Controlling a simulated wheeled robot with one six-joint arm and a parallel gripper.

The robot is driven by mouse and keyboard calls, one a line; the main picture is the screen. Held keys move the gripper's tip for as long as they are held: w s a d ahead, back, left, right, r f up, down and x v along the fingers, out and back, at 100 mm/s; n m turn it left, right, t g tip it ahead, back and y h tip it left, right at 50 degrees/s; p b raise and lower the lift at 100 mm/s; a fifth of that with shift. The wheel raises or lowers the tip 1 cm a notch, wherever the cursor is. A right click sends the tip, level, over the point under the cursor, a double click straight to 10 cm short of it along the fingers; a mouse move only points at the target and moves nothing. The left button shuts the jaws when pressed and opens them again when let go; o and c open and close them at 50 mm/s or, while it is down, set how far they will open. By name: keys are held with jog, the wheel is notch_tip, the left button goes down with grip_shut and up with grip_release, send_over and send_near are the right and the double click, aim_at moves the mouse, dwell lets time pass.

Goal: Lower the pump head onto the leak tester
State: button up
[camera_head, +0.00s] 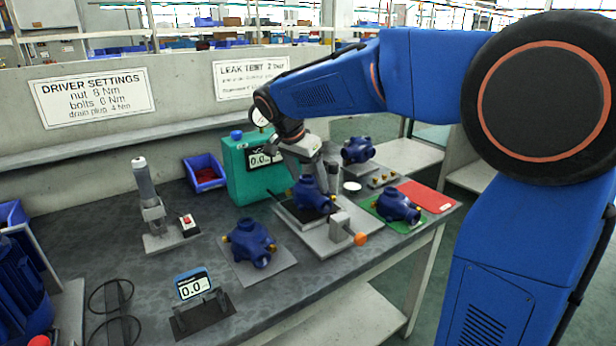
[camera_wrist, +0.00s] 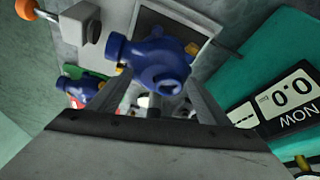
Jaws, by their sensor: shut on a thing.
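A blue pump head (camera_head: 310,194) is held in my gripper (camera_head: 306,176), right over the leak tester's black pad. In the wrist view the pump head (camera_wrist: 158,62) sits between the two fingers (camera_wrist: 172,100), with its side port and a brass fitting showing. The leak tester (camera_head: 322,237) is a light plate with a dark pad, a clamp block and an orange knob at its front right. Its pad (camera_wrist: 178,22) also shows behind the pump head in the wrist view. Whether the pump head touches the pad is hard to tell. The teal gauge unit (camera_head: 245,165) stands behind left, its display partly covered.
Other blue pump heads stand on a grey plate (camera_head: 262,272), a green mat (camera_head: 413,223) and at the back (camera_head: 357,150). A red mat (camera_head: 427,195) lies right. A driver stand (camera_head: 150,205), a small display (camera_head: 194,285) and a blue bin (camera_head: 203,175) are left.

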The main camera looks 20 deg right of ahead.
jog(key=shift+f, duration=0.75)
jog(key=o, duration=1.3)
jog(key=shift+o, duration=0.8)
jog(key=shift+r, duration=0.15)
jog(key=shift+r, duration=4.35)
